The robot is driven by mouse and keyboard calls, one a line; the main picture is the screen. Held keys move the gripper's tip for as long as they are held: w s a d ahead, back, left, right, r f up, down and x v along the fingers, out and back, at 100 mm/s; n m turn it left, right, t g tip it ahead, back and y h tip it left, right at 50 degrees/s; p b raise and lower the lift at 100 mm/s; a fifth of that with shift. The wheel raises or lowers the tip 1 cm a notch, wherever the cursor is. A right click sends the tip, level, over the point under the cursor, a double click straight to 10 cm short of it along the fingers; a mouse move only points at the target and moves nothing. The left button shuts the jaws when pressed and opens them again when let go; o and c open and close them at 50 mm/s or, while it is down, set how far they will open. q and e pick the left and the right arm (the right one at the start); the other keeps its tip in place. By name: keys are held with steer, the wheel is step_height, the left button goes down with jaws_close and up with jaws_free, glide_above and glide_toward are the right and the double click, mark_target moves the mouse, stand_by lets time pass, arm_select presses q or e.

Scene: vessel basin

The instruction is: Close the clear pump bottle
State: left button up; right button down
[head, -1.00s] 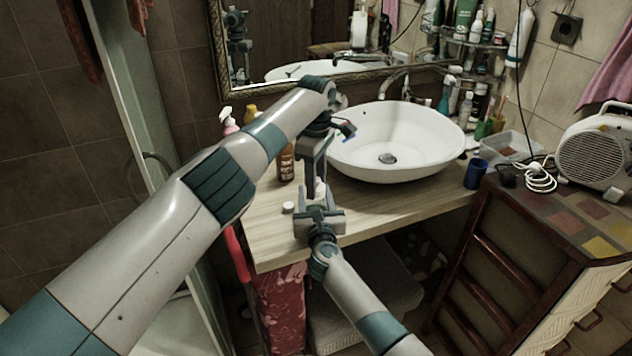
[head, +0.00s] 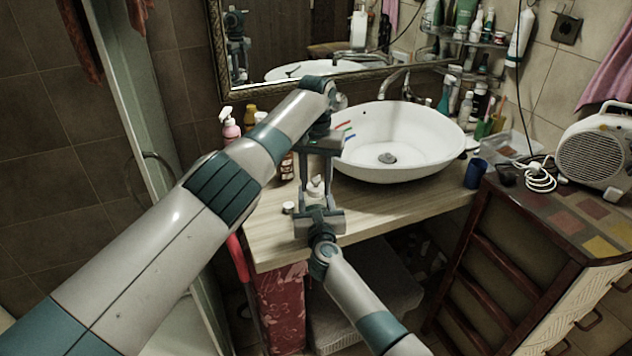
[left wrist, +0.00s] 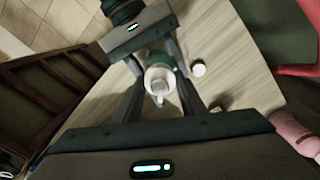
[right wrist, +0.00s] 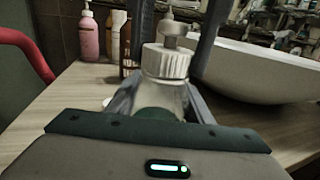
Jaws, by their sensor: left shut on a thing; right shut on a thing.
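The clear pump bottle (right wrist: 150,100) stands upright on the wooden counter, with something green low on its body. Its white ribbed pump top (right wrist: 166,62) sits at the neck; whether it is fully seated I cannot tell. In the head view the pump top (head: 316,187) shows small between the grippers. My left gripper (head: 315,181) reaches down from above and is shut on the pump top, which also shows in the left wrist view (left wrist: 160,80). My right gripper (head: 318,203) comes from the front and is shut on the bottle body, hiding most of it.
A small round white piece (head: 288,207) lies on the counter (head: 270,240) beside the bottle. The white basin (head: 400,165) is close on the right, with a blue cup (head: 475,173) beyond it. A pink bottle (head: 230,128) and brown bottles stand behind on the left.

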arm_select(q)
steer(key=m, duration=0.4)
steer(key=shift+m, duration=0.3)
steer(key=m, duration=0.8)
steer(key=shift+m, duration=0.4)
steer(key=m, duration=0.4)
steer(key=o, duration=1.3)
steer(key=shift+c, duration=0.2)
steer(key=shift+r, duration=0.1)
step_height(320, 180, up, 12)
